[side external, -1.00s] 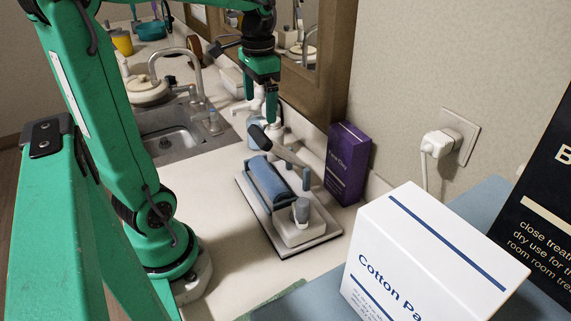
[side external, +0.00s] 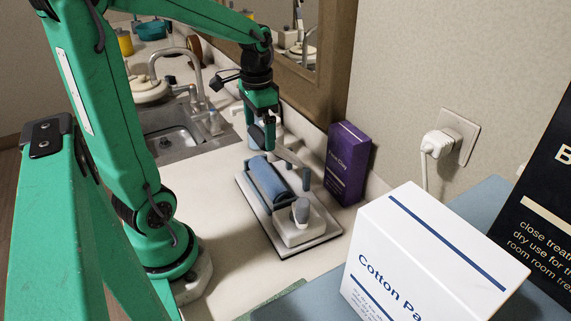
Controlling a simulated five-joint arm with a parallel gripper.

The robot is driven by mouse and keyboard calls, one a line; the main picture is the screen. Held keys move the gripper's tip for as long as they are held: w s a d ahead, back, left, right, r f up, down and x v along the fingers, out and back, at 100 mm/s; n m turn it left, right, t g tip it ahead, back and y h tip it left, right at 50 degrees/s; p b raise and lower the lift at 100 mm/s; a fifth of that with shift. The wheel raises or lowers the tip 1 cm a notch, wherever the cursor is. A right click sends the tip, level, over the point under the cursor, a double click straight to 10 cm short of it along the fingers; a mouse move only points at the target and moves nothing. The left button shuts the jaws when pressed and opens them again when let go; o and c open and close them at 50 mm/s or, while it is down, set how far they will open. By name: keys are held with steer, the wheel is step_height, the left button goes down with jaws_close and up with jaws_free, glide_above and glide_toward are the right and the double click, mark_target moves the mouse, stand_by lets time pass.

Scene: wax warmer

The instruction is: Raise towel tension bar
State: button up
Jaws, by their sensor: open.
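The towel device (side external: 303,232) is a pale base with a blue towel roll (side external: 268,182) lying across it and a rounded grey knob at its near end. The grey towel tension bar (side external: 291,157) slants over the far side of the roll, with a dark grip (side external: 257,136) at its upper left end. My gripper (side external: 269,132) points down at the dark grip end of the bar, with its jaws open. The bar's end partly hides the fingers. I cannot tell whether they touch it.
A purple box (side external: 347,163) stands close behind the device, against the wall. A sink with a tap (side external: 195,75) is at the left. A white cotton box (side external: 430,260) and a black box (side external: 545,190) fill the right foreground. The counter left of the device is clear.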

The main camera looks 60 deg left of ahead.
steer(key=shift+f, duration=0.7)
steer(key=shift+c, duration=0.2)
steer(key=c, duration=1.3)
steer(key=shift+o, duration=0.2)
steer(key=shift+w+r, duration=0.15)
